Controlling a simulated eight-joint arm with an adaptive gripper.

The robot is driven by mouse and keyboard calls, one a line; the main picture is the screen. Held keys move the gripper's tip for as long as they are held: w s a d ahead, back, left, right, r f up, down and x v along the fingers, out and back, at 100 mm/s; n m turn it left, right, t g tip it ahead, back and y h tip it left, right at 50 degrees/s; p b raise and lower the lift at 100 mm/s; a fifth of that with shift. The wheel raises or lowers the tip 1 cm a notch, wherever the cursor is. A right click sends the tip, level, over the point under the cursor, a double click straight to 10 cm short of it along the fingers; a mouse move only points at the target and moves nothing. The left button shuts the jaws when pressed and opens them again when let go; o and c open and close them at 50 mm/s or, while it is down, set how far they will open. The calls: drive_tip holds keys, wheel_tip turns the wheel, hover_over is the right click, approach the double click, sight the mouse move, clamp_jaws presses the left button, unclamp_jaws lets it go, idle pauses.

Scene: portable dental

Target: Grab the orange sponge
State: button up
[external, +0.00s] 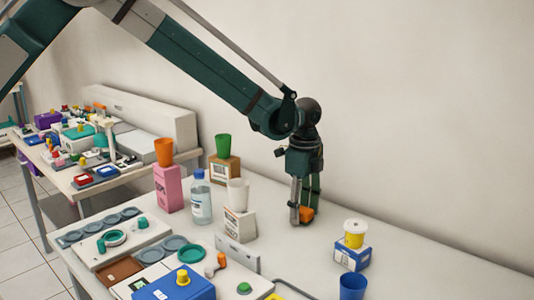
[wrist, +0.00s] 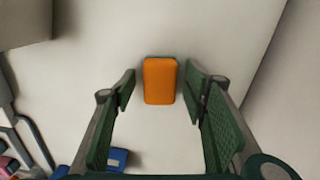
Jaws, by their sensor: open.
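The orange sponge (wrist: 160,82) is a small rounded block lying on the white tabletop. In the wrist view it shows between the two green fingers of my gripper (wrist: 158,88), with a gap on each side. My gripper is open and empty. In the external view my gripper (external: 304,212) points down over the sponge (external: 307,214), near the back of the table. There, the fingers hide part of the sponge.
A blue-and-white box (external: 352,254) with a yellow-and-white spool (external: 355,233) stands to the right. A white cup (external: 237,193) on a white box (external: 239,224) and a clear bottle (external: 201,200) stand to the left. A blue cup (external: 353,286) is in front. The wall is close behind.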

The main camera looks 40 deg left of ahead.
sight(302, 209)
drive_tip(key=c, duration=1)
drive_tip(key=shift+r+p, duration=0.5)
drive_tip(key=shift+r, duration=4.5)
